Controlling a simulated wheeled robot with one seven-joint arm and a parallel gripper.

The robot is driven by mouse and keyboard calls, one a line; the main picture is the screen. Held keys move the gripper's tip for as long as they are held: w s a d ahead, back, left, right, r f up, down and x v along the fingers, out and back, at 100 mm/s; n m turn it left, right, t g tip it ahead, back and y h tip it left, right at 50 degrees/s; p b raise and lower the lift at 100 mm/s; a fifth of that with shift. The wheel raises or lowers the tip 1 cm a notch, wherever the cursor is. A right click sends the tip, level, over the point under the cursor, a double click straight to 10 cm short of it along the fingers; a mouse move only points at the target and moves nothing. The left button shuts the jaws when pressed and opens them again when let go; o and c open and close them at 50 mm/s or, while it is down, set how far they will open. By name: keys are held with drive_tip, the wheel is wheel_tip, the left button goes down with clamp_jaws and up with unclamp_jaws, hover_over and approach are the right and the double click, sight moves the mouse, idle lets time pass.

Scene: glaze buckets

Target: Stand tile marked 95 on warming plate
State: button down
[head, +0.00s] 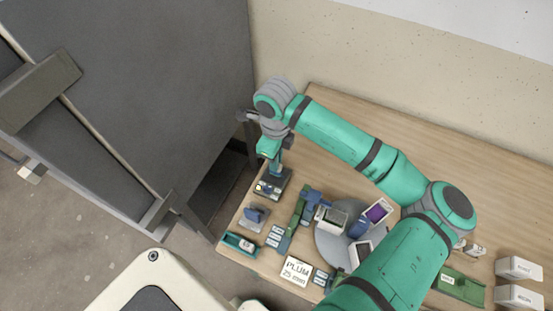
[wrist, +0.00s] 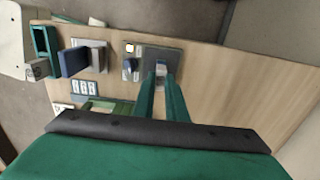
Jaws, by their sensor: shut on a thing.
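My gripper (wrist: 161,88) reaches down to a dark square plate with small controls (wrist: 142,48). That plate also shows at the table's left end in the head view (head: 266,194). The fingers are shut on a small pale and blue thing (wrist: 161,70) at the plate; whether it is part of the plate, I cannot tell. A grey round plate (head: 328,246) carries several tile-like pieces, one with a dark green face (head: 334,217) and one with a purple face (head: 378,211). I can read no 95 on any piece. My arm hides part of the round plate.
A blue piece on a grey base (head: 255,216), a green tray (head: 240,244), number cards (head: 278,237) and a "PLUM 25 mm" sign (head: 296,271) lie near the front edge. White boxes (head: 519,267) stand right. A dark cabinet (head: 160,80) rises left. The table's back is clear.

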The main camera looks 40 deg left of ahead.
drive_tip(key=shift+f, duration=0.25)
idle(0.4)
drive_tip(key=c, duration=1.7)
unclamp_jaws()
drive_tip(key=shift+r, duration=3.45)
